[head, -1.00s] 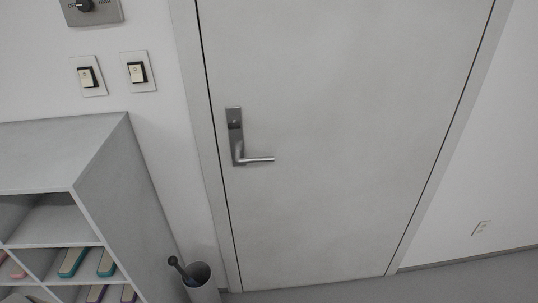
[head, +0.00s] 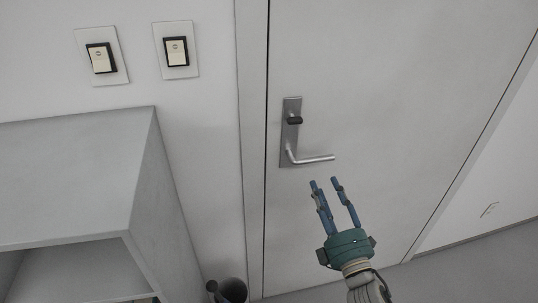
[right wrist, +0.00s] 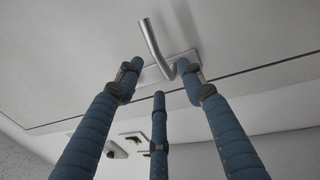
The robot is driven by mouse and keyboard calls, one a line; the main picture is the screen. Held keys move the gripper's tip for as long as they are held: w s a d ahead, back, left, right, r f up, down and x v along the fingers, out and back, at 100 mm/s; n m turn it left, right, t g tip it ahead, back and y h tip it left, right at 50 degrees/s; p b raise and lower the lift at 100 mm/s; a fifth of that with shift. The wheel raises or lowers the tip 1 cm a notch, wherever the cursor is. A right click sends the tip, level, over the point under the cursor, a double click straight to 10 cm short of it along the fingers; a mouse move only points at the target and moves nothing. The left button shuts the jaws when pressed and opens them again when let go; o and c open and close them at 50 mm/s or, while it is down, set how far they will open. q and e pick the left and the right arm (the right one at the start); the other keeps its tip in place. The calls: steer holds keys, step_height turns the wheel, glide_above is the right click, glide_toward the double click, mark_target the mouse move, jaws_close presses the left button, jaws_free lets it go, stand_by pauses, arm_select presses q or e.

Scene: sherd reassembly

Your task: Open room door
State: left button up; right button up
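The grey room door (head: 390,90) stands shut in its frame in the head view. Its silver lever handle (head: 312,159) points right from an upright plate with a dark knob (head: 294,121) above it. My right gripper (head: 324,181) has blue fingers and a teal palm. It is open and empty, just below the lever in the picture, with its fingers pointing up at it. In the right wrist view the lever (right wrist: 152,45) shows beyond the spread fingers (right wrist: 160,85), apart from them. My left gripper is not in view.
A grey shelf unit (head: 75,175) stands left of the door. Two light switches (head: 101,58) are on the wall above it. A bin (head: 232,291) stands on the floor by the door frame. The floor at right is clear.

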mark_target(313, 159)
steer(key=x, duration=0.3)
steer(key=r+p+x, duration=0.1)
steer(key=x, duration=0.2)
steer(key=p+x, duration=0.1)
steer(key=x, duration=0.2)
steer(key=shift+a+r, duration=0.1)
steer(key=shift+r, duration=0.1)
steer(key=shift+w, duration=0.55)
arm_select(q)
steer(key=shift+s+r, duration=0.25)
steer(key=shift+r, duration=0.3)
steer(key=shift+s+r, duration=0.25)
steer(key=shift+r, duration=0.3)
arm_select(e)
steer(key=shift+r, duration=0.1)
jaws_close()
